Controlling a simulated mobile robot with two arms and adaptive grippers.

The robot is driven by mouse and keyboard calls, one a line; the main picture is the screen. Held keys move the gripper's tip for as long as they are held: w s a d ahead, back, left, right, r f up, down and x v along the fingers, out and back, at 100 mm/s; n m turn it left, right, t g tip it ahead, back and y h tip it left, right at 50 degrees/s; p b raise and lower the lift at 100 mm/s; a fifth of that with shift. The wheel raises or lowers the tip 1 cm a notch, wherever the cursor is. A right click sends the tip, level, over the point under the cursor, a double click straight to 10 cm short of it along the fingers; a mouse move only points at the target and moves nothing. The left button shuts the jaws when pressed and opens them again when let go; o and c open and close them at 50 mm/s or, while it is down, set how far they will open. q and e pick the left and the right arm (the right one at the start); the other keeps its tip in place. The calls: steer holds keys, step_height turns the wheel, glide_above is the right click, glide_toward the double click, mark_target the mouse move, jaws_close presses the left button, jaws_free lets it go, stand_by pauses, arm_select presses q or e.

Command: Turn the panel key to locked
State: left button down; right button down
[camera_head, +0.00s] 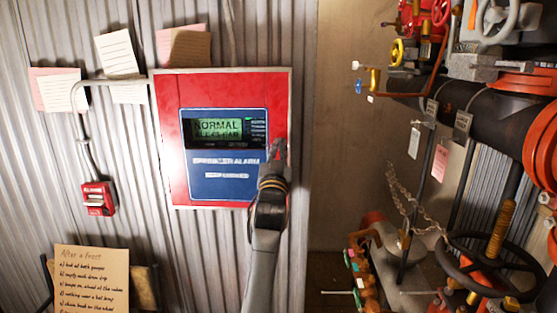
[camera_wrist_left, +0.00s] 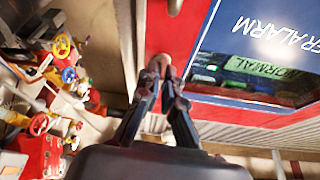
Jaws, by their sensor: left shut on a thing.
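The red alarm panel (camera_head: 280,90) hangs on the corrugated wall, with a blue face (camera_head: 215,180) and a green display (camera_head: 217,128) that reads NORMAL. My left gripper (camera_head: 277,152) reaches up to the panel's right side, over the red border beside the blue face. In the left wrist view the fingers (camera_wrist_left: 164,74) are closed together on the small panel key (camera_wrist_left: 163,60), against the red surface. The fingers mostly cover the key, so I cannot read its turn position. My right gripper is in neither view.
A red pull station (camera_head: 98,199) is on the wall at lower left, joined by grey conduit. Paper notes (camera_head: 117,52) are pinned above, and a list (camera_head: 92,278) stands below. Pipes, valves and a black handwheel (camera_head: 490,268) crowd the right side.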

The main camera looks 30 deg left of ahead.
arm_select(q)
steer(key=shift+w+d+f+n+g+y+b, duration=0.1)
steer(key=shift+n+g+y+b, duration=0.45)
steer(key=shift+n, duration=0.85)
steer(key=c, duration=1.5)
jaws_free()
steer(key=v, duration=0.7)
steer(key=shift+f, duration=0.2)
